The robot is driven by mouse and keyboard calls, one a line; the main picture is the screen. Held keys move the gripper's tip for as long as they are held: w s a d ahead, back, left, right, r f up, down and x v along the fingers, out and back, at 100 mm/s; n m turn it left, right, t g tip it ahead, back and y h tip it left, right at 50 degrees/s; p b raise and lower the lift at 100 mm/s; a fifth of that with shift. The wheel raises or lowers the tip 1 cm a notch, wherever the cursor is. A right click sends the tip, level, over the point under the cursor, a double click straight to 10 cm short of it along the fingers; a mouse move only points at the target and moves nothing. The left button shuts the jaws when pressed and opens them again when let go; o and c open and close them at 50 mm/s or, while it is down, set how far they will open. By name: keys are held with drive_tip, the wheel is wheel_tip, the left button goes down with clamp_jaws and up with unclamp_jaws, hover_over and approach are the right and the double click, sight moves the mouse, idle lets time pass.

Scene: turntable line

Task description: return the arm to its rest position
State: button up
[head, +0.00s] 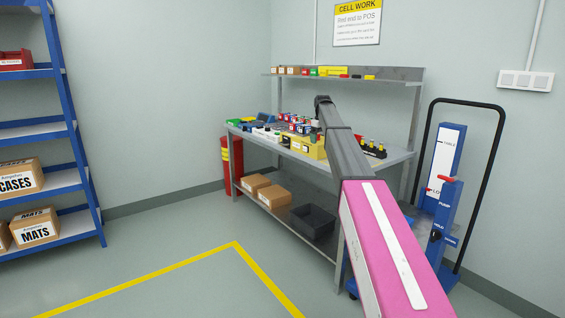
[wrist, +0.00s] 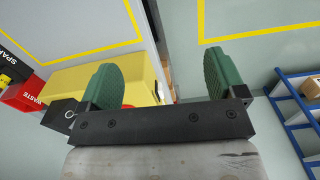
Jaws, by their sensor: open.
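My gripper shows in the wrist view (wrist: 160,85) with its two green finger pads wide apart and nothing between them. In the head view my pink and grey arm reaches forward from the lower right, and its dark end (head: 323,101) is in front of the grey workbench (head: 396,158). The fingers cannot be made out in the head view. In the wrist view a yellow case or bin (wrist: 145,80) lies beyond the left finger, partly hidden by it. The arm hides part of the bench top.
Colourful small items and a yellow box (head: 307,147) stand on the bench. A blue lift trolley (head: 447,190) is at the right. A blue shelf rack (head: 78,150) with cartons stands at the left. A red extinguisher (head: 226,178) is beside the bench. Floor inside the yellow line (head: 150,276) is clear.

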drive_tip(key=s+f+m, duration=0.2)
drive_tip(key=s+f, duration=1)
drive_tip(key=f, duration=0.3)
drive_tip(key=s+f+m, duration=0.1)
drive_tip(key=s+f, duration=0.6)
drive_tip(key=s, duration=0.6)
drive_tip(key=s+f+m, duration=0.2)
drive_tip(key=s+f, duration=0.6)
drive_tip(key=s, duration=0.6)
drive_tip(key=s+f+m, duration=0.1)
drive_tip(key=s+f, duration=0.7)
drive_tip(key=s, duration=0.5)
drive_tip(key=shift+s+m, duration=0.3)
drive_tip(key=shift+s, duration=0.1)
